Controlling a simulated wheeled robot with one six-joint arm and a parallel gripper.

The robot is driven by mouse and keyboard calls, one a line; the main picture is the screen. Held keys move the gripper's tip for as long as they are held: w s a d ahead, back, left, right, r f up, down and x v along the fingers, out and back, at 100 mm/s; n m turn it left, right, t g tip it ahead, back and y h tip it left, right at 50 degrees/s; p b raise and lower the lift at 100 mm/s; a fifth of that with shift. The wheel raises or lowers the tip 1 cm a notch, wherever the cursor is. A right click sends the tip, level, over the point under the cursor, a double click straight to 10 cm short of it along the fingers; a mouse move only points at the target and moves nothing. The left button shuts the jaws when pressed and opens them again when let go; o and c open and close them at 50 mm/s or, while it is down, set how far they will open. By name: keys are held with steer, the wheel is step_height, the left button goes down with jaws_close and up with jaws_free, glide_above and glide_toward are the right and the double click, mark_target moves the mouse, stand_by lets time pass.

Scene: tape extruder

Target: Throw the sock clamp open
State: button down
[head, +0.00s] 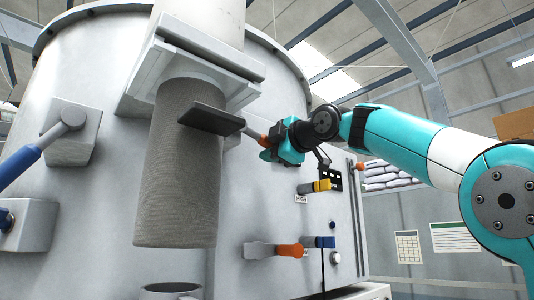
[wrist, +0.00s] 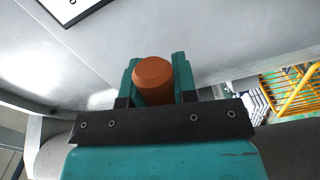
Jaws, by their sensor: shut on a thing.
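The grey fabric sock (head: 178,190) hangs below a square flange on the big pale vessel. The sock clamp (head: 211,119) is a dark flat bar across the upper right of the sock, and its lever runs right to an orange-brown handle (head: 252,133). My gripper (head: 268,142) is shut on this handle, right of the sock. In the wrist view, the round end of the handle (wrist: 154,75) sits between the teal fingers of my gripper (wrist: 156,85). The clamp's pivot and the side of the sock behind the bar are hidden.
A blue-handled lever (head: 35,157) stands at the far left on the vessel. Below my gripper are a yellow handle (head: 315,187), an orange-gripped lever (head: 275,250) and a blue handle (head: 319,242). Stacked sacks (head: 384,174) lie behind my arm. Open air lies below my forearm.

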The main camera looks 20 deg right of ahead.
steer(key=shift+d+r+n+p, duration=0.1)
steer(key=shift+r+n+p, duration=0.4)
steer(key=shift+r+n, duration=0.7)
steer(key=c, duration=0.9)
jaws_free()
steer(key=shift+s+d+f, duration=0.1)
steer(key=shift+s+d, duration=0.05)
steer(key=shift+s, duration=0.2)
steer(key=b+v, duration=0.3)
steer(key=v, duration=1.3)
steer(key=shift+s, duration=0.3)
